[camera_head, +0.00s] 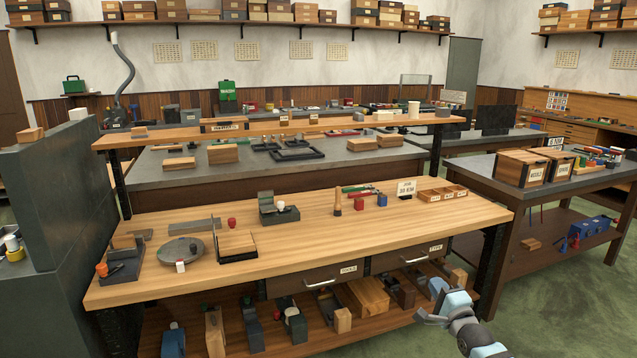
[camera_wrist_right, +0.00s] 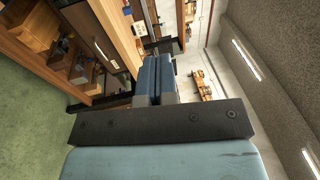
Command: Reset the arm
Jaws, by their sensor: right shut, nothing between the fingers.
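My right gripper (camera_head: 432,302) shows at the lower right of the head view, in front of the workbench's right part and below the bench top. In the right wrist view its two blue-grey fingers (camera_wrist_right: 155,80) are together with nothing between them. It touches no object that I can see. My left gripper is in neither view.
The wooden workbench (camera_head: 330,225) holds a round grey plate (camera_head: 185,249), a hammer, a small compartment tray (camera_head: 442,194) and other tools. Its shelf below carries several wooden and metal tools. A side table (camera_head: 470,168) with wooden boxes stands right. Green floor (camera_head: 570,300) is clear at lower right.

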